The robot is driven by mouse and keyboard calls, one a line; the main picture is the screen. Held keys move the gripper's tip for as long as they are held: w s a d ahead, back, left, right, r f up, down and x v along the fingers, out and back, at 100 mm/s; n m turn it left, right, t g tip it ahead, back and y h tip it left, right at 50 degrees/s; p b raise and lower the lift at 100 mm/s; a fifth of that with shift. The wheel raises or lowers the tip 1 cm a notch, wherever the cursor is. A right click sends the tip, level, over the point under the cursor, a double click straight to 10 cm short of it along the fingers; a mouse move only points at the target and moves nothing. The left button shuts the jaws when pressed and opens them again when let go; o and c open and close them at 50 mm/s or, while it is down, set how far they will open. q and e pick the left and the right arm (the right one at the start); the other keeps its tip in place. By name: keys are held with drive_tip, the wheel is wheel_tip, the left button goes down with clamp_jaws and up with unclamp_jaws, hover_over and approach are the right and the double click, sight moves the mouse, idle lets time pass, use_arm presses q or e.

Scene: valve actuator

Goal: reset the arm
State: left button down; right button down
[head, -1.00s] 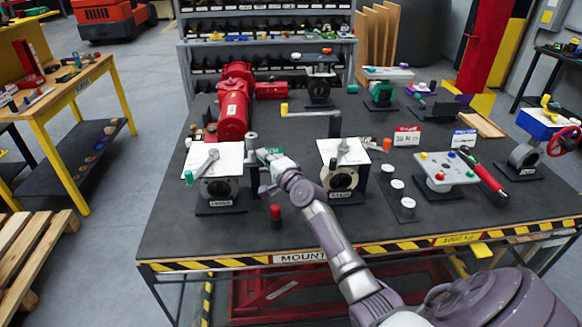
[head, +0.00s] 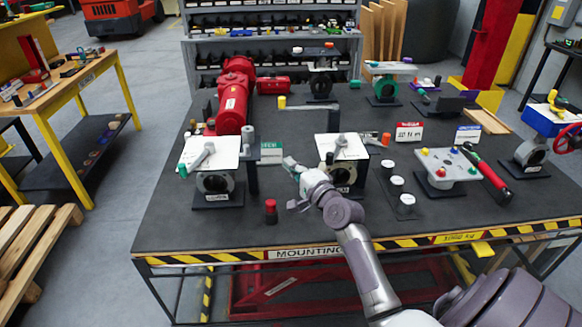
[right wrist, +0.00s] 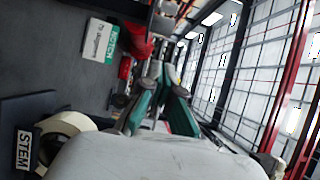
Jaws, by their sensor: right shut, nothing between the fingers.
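My right gripper (head: 289,163) is shut and empty above the bench, between two grey valve blocks. Its green-tipped fingers also show in the right wrist view (right wrist: 167,80), close together. The left valve block (head: 216,184) has a white top plate and a grey lever handle (head: 202,155) lying across it. The middle valve block (head: 341,148) also has a white plate and a small grey handle; my right gripper and wrist partly cover its lower front. My right gripper touches neither block as far as I can see. My left gripper is out of view.
A red-capped button (head: 270,207) stands in front of the gripper. A green-and-white card (head: 271,153) stands behind it, and a red cylinder (head: 234,95) is at the back left. Several white discs (head: 397,180) lie to the right. The bench front strip between blocks is mostly clear.

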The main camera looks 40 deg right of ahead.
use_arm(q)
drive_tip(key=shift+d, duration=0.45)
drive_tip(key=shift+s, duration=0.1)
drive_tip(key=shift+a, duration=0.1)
